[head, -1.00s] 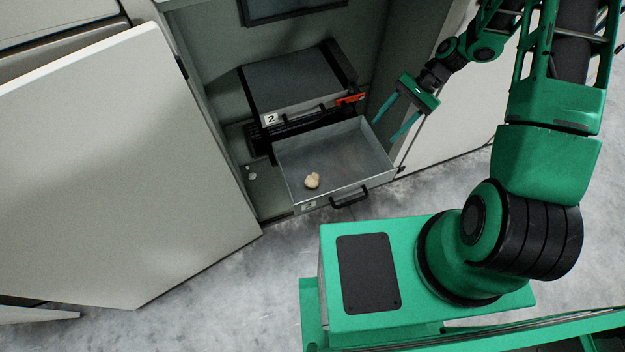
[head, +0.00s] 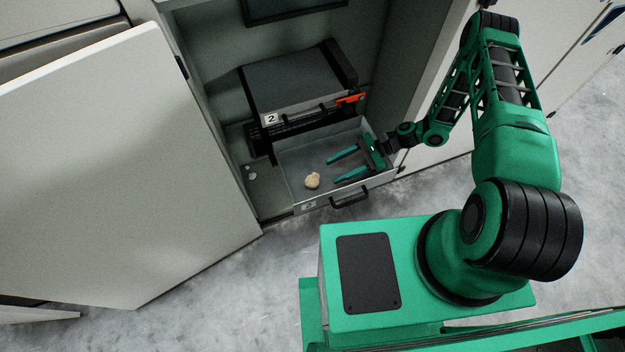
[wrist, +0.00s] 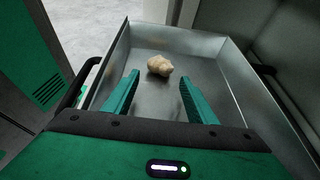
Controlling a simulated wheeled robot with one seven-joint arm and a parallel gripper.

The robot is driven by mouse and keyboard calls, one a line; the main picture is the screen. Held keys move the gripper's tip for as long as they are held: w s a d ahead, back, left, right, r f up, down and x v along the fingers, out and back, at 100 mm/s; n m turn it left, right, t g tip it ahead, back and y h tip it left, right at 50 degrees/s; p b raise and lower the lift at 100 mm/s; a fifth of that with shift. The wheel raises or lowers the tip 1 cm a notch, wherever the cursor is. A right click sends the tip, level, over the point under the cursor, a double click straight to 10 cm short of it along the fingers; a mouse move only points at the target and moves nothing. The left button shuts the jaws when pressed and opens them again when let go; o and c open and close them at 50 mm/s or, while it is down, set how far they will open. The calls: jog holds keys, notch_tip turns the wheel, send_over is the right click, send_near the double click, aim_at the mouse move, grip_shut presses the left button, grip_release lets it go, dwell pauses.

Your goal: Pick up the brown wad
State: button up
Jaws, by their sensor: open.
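The wad (head: 312,180) is a small, pale tan-brown lump lying on the floor of an open metal drawer (head: 290,192), near its front left. The wad also shows in the wrist view (wrist: 160,66), ahead of my fingertips and roughly between their lines. My gripper (head: 341,166) is open and empty, with both fingers over the drawer at the wad's right, pointing towards it. In the wrist view my two green fingers (wrist: 158,82) are spread apart, and the wad is beyond them, not touched.
The drawer's front handle (head: 349,198) sticks out. A large open white door (head: 120,160) is at left. Pale scraps (head: 251,173) lie left of the drawer.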

aim_at(312, 178)
jog(key=x, duration=0.5)
jog(key=shift+r+x, duration=0.15)
jog(key=shift+x, duration=1.1)
jog(key=shift+r+x, duration=0.1)
jog(key=shift+x, duration=1.2)
jog(key=shift+w+a, duration=0.15)
jog(key=shift+w, duration=0.05)
jog(key=shift+c, duration=0.4)
jog(key=c, duration=1)
jog(key=shift+c, duration=0.3)
